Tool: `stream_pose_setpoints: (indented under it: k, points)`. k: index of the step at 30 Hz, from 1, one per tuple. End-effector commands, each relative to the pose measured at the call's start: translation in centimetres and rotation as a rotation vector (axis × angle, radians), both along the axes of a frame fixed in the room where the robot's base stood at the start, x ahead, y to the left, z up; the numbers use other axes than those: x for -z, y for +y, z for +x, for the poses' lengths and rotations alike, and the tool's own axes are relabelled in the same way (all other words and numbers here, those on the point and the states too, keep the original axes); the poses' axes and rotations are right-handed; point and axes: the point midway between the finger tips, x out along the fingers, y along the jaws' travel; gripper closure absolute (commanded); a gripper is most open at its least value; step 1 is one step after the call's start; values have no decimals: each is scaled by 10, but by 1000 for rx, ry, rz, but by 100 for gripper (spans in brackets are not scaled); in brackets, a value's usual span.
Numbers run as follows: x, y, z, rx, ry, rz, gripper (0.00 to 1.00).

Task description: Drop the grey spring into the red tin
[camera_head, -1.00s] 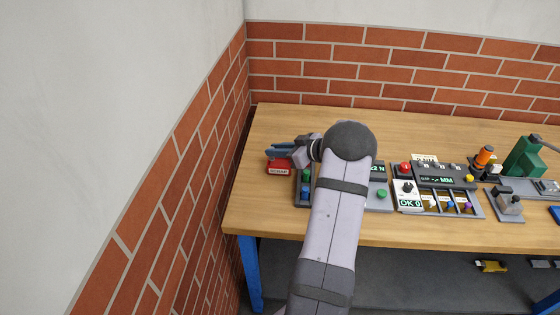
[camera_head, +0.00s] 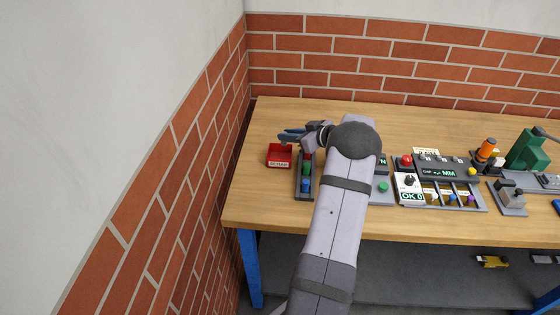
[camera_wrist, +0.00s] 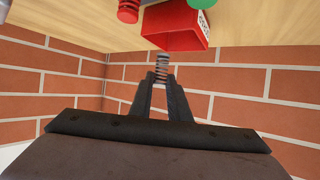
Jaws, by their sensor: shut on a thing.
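The red tin (camera_head: 279,157) is an open box with a white label on its front, at the left of the bench; its rim and side also show in the wrist view (camera_wrist: 178,27). My gripper (camera_head: 285,136) is just behind the tin in the head view. In the wrist view its fingertips (camera_wrist: 161,82) are shut on the grey spring (camera_wrist: 162,66), a small coil standing out beyond the tips, close to the tin but visibly apart from it. The spring is too small to make out in the head view.
A dark rack (camera_head: 304,193) with red, green and blue pieces stands right of the tin. Control panels (camera_head: 437,167) and a green machine (camera_head: 526,150) are farther right. A brick wall (camera_head: 330,55) bounds the back and left. The bench's front left is clear.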

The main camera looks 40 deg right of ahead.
Motion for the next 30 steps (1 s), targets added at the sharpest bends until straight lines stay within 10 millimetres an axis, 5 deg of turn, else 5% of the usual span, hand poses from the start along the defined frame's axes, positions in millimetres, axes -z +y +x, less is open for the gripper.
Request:
stream_pose_setpoints:
  k: [9, 23, 24, 26, 30]
  points:
    - [32, 0, 0, 0, 0, -1, 100]
    - [36, 0, 0, 0, 0, -1, 100]
    - [36, 0, 0, 0, 0, -1, 79]
    - [36, 0, 0, 0, 0, -1, 65]
    - [36, 0, 0, 0, 0, -1, 62]
